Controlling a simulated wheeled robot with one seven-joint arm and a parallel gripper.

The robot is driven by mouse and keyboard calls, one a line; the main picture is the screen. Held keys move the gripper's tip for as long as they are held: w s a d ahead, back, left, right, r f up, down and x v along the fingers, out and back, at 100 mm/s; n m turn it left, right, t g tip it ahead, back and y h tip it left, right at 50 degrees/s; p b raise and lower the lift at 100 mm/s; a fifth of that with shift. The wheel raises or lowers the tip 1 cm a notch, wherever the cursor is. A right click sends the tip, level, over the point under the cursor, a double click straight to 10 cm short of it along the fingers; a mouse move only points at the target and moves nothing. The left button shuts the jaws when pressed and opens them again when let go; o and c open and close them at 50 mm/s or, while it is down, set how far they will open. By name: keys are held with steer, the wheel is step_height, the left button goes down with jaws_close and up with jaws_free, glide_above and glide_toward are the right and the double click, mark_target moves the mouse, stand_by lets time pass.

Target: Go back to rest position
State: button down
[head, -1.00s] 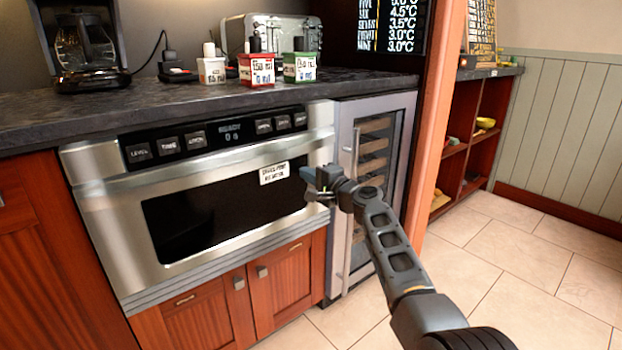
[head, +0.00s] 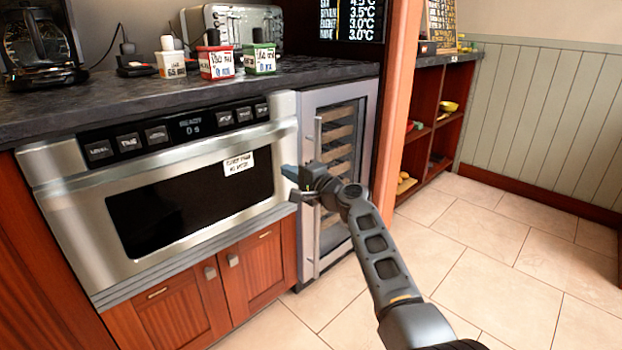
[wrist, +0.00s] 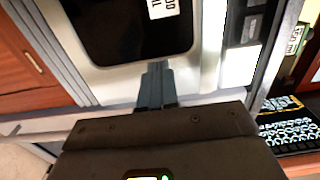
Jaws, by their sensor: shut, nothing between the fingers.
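My gripper (head: 292,184) is in front of the right end of the microwave drawer (head: 62,205), near the wine cooler's left edge. Its fingers are shut together with nothing between them, as the wrist view (wrist: 157,82) also shows. The microwave drawer is closed, with a dark window, a white label (head: 238,163) and a display reading READY 0. My arm reaches in from the lower right. Whether the fingertips touch the drawer front is hard to tell; a gap seems to show.
A wine cooler (head: 309,107) with a vertical handle stands right of the microwave. The dark counter (head: 110,100) holds a coffee maker (head: 38,50), a toaster (head: 235,25) and several small labelled containers. Wooden shelves (head: 430,100) stand further right. The tiled floor (head: 500,270) at right is open.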

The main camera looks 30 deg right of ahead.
steer(key=p+v, duration=0.2)
steer(key=v, duration=0.5)
steer(key=s+a+f+n+g+h, duration=0.2)
steer(key=s+f+n+h, duration=0.15)
steer(key=s+f, duration=1.35)
steer(key=s+a+f+n+g+h, duration=0.1)
steer(key=s+a+n, duration=0.1)
steer(key=s, duration=1)
steer(key=s+a+n+h, duration=0.1)
steer(key=s+a+n, duration=0.1)
steer(key=s, duration=0.9)
steer(key=s+a+r+n, duration=0.3)
steer(key=s+r+n, duration=0.1)
steer(key=s+r, duration=0.5)
steer(key=s+a+r+n, duration=0.35)
steer(key=s+r, duration=0.35)
steer(key=s, duration=0.4)
step_height(320, 180, up, 22)
steer(key=p, duration=2.1)
steer(key=shift+d+f+y+p, duration=0.15)
steer(key=shift+d+y+p, duration=0.25)
steer(key=shift+d+y, duration=0.05)
